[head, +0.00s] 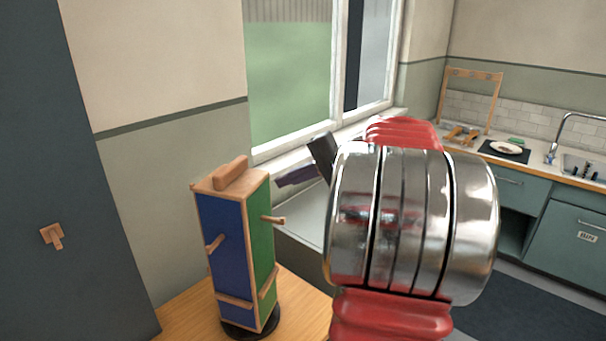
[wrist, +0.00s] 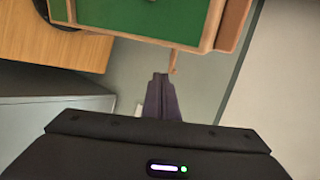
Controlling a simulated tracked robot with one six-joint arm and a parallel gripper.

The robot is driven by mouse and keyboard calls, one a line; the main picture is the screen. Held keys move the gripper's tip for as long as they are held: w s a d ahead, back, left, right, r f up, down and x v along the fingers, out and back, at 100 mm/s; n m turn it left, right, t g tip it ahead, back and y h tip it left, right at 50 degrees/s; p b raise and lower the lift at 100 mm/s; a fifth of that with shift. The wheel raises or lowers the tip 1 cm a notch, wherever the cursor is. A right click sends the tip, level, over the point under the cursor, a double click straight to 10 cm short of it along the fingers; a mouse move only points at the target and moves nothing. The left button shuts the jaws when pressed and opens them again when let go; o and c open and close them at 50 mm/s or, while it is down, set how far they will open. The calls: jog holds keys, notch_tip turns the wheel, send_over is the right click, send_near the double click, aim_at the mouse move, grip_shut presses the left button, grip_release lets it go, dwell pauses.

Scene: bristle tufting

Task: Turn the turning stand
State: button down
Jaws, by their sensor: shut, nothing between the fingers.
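The turning stand (head: 236,250) is an upright four-sided wooden post on a round black base, standing on a wooden table. In the head view a blue face and a green face show, each with a peg and a small ledge, and a wooden handle block sits on top. In the wrist view its green face (wrist: 165,18) and a wooden peg show at the top. My gripper (head: 282,181) is shut and empty, to the right of the stand near its top. In the wrist view my gripper's fingertips (wrist: 160,78) lie close below the peg; I cannot tell whether they touch it.
The wooden table (head: 185,312) carries the stand. A window sill and wall are behind it. A dark panel with a wooden hook (head: 53,236) is at the left.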

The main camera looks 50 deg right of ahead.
jog(key=shift+w+a, duration=0.25)
jog(key=shift+w, duration=0.4)
jog(key=shift+w+a, duration=0.3)
jog(key=shift+w, duration=0.3)
jog(key=shift+w+a, duration=0.25)
jog(key=shift+w, duration=0.4)
